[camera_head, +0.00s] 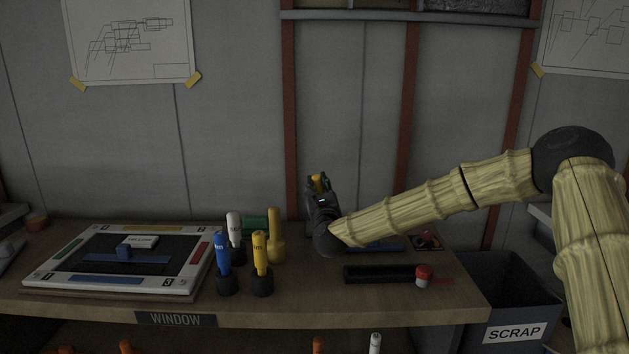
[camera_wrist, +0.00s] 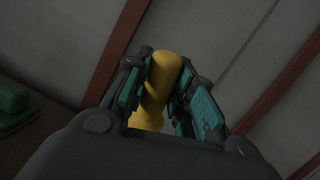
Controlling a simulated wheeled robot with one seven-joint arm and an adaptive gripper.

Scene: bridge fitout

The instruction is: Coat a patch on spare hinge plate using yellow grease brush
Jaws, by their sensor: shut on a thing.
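My gripper (camera_head: 318,184) is raised above the back of the bench, near the wall. It is shut on a yellow handle (camera_wrist: 158,85), probably the yellow grease brush; the handle stands between the teal finger pads in the wrist view. The brush's bristles cannot be made out. A flat blue plate (camera_head: 392,245) lies on the bench, partly hidden behind my forearm; it may be the spare hinge plate, but I cannot tell. A second blue plate-like piece (camera_head: 105,257) lies on the framed board at the left.
A framed board (camera_head: 60,281) fills the bench's left. Blue (camera_head: 222,262), white (camera_head: 234,228) and yellow (camera_head: 260,252) handled tools stand in dark holders beside a plain yellow one (camera_head: 276,240). A dark bar (camera_head: 370,274) and red-capped item (camera_head: 424,272) lie in front. A scrap bin (camera_head: 510,295) stands right.

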